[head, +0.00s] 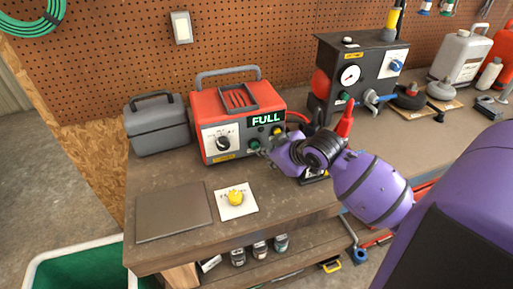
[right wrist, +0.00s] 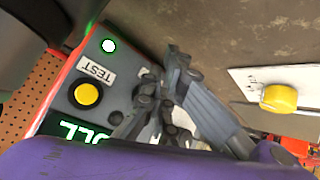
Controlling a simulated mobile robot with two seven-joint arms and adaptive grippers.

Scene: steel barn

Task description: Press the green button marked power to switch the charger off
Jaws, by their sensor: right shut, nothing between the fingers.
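The red charger (head: 238,105) stands on the workbench, with a grey front, a dial and a lit display (head: 265,119) reading FULL. A green button (head: 254,143) sits low on its front, partly behind my right gripper (head: 257,151). A yellow button (head: 277,131) is to the right of it. In the right wrist view the yellow button (right wrist: 87,94) is beside a TEST label (right wrist: 96,70), and a white-green light (right wrist: 108,46) glows. My right gripper (right wrist: 165,78) is shut and empty, close in front of the panel; contact cannot be told. My left gripper is out of view.
A yellow knob on a white card (head: 235,198) lies in front of the charger, left of my right arm. A grey case (head: 157,125) stands left, a dark flat plate (head: 174,211) in front of it. A black gauge box (head: 352,80) stands right.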

